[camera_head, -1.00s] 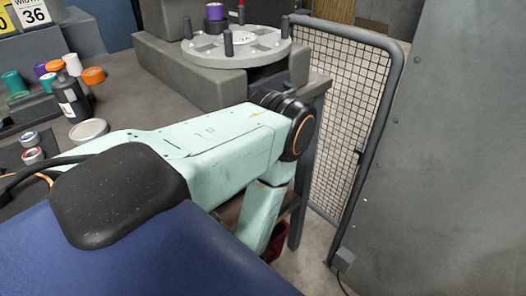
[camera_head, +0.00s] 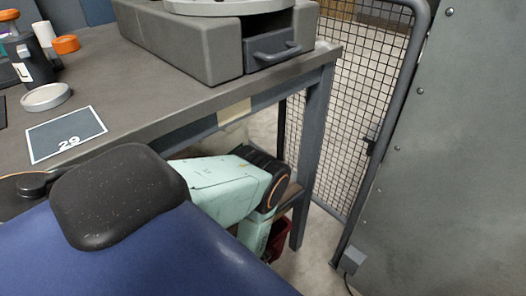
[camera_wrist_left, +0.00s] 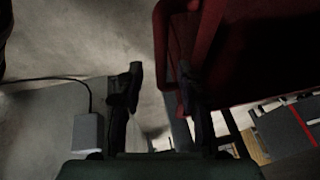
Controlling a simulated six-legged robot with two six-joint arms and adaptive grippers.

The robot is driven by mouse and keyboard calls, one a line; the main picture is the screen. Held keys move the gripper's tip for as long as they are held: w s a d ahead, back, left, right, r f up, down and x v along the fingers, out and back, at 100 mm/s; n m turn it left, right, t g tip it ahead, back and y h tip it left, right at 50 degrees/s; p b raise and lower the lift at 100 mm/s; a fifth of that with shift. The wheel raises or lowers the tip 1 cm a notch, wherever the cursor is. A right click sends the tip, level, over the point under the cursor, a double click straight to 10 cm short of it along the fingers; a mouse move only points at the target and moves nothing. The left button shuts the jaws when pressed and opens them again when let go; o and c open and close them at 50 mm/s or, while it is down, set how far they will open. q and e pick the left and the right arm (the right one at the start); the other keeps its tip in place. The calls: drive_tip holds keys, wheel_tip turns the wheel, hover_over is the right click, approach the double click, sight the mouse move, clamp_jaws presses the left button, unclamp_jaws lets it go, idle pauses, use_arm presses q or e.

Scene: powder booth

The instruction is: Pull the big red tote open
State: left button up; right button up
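The red tote (camera_head: 280,238) shows only as a small dark red patch under the table, mostly hidden behind a mint-green arm of mine. In the left wrist view the tote (camera_wrist_left: 235,75) is large and dim, filling the upper right. My left gripper (camera_wrist_left: 160,78) is open, its two dark fingers well apart. The right-hand finger overlaps the tote's near wall; the left-hand finger is over floor. The tote's edge lies between them in the picture; I cannot tell whether they touch it. Neither gripper shows in the head view.
The workbench (camera_head: 200,105) stands over the tote, with its grey leg (camera_head: 312,160) close by. A mesh fence (camera_head: 350,110) and grey wall panel (camera_head: 460,150) stand at the right. A small grey box (camera_wrist_left: 88,132) with a cable is on the floor.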

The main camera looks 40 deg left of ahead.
use_arm(q)
drive_tip(key=shift+b+x, duration=0.45)
drive_tip(key=shift+x, duration=0.6)
drive_tip(key=shift+a+r, duration=0.1)
drive_tip(key=shift+c, duration=0.2)
clamp_jaws()
